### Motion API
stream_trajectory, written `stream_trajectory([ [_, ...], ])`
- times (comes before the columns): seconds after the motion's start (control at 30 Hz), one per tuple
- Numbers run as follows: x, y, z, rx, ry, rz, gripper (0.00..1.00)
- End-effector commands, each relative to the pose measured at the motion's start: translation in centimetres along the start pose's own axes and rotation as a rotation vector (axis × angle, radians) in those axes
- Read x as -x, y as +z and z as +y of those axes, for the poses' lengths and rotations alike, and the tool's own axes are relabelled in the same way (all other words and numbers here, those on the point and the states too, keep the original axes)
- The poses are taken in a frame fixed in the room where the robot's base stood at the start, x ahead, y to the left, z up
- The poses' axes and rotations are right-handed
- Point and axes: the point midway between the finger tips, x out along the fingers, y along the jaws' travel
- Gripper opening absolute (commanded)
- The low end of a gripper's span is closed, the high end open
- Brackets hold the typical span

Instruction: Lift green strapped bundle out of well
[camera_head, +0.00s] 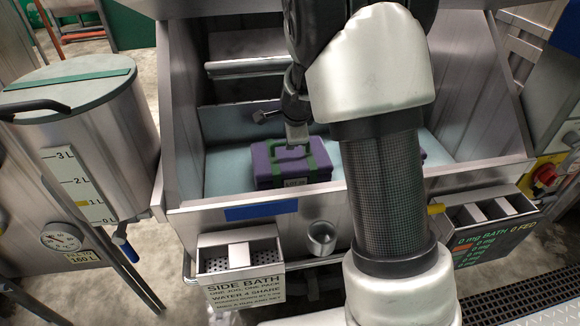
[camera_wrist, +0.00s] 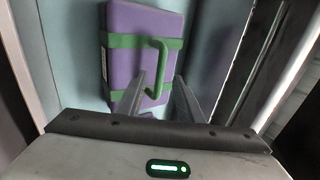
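The green strapped bundle (camera_head: 267,168) is a purple block with green straps and a raised green handle. It lies in the pale blue liquid of the metal well (camera_head: 178,110). In the wrist view the bundle (camera_wrist: 122,70) lies beyond my fingers, with its handle (camera_wrist: 163,58) standing toward the camera. My gripper (camera_head: 297,140) points down over the bundle. In the wrist view my gripper (camera_wrist: 160,78) is open, with one finger on each side of the handle's near part. A gap shows between the fingers; I cannot tell whether either touches the handle.
The well's front wall carries a perforated side-bath box (camera_head: 240,256). A lidded metal drum (camera_head: 75,140) stands left, and a dosing box with a display (camera_head: 495,240) is at right.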

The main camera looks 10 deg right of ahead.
Motion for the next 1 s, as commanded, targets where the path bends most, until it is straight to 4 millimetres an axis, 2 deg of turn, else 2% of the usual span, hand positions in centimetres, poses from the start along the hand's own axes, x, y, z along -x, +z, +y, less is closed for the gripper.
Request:
stream_trajectory([
  [0.13, -1.1, -0.1, 0.1, -0.001, 0.001, 0.000, 0.33],
  [0.4, -4.9, -0.3, 0.0, 0.000, 0.001, 0.001, 0.33],
  [0.7, -5.4, -0.3, -0.1, 0.001, 0.000, 0.000, 0.33],
  [0.77, -5.4, -0.3, -0.1, 0.001, 0.000, 0.000, 0.25],
  [0.9, -5.4, -0.3, -0.1, 0.001, 0.000, 0.000, 0.01],
  [1.0, -5.4, -0.3, -0.1, 0.001, 0.000, 0.000, 0.00],
])
